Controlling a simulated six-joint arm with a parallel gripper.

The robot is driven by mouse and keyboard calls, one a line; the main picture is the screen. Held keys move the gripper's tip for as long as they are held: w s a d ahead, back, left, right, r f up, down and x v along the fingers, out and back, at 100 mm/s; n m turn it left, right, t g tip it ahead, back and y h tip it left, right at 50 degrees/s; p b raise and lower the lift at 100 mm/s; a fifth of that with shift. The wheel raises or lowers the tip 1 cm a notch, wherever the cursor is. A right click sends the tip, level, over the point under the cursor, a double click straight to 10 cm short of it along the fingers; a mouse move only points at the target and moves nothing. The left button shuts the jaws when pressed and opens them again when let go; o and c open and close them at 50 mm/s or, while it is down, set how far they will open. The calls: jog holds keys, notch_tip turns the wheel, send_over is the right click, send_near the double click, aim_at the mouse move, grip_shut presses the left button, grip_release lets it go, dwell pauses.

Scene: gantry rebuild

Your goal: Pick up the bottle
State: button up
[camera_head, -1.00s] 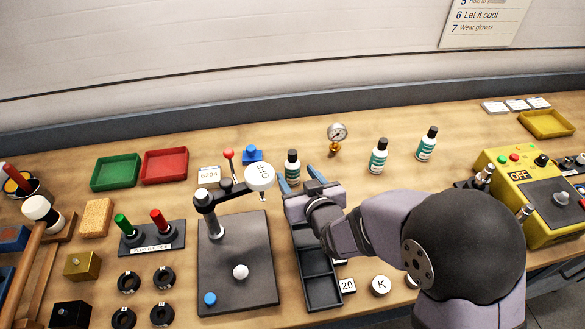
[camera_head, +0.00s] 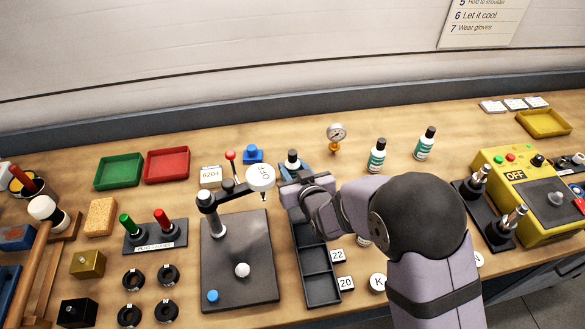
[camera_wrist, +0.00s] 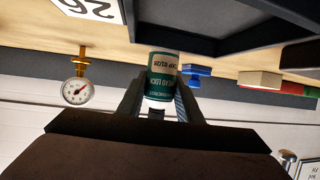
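The task line does not say which bottle. A white bottle with a teal label and dark cap (camera_head: 292,158) stands upright on the bench, left of two like bottles (camera_head: 377,155) (camera_head: 425,143). In the upside-down wrist view, the bottle (camera_wrist: 163,78) shows between the two fingertips of my gripper (camera_wrist: 161,90). The fingers look open; whether either touches the bottle is hard to tell. The gripper hides part of the bottle in the head view.
A black compartment tray (camera_head: 320,276) lies under my wrist.

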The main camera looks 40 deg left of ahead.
jog(key=shift+c, duration=0.8)
jog(key=shift+r, duration=0.2)
notch_tip(320, 180, up, 18)
jog(key=b, duration=0.3)
jog(key=shift+f, duration=0.2)
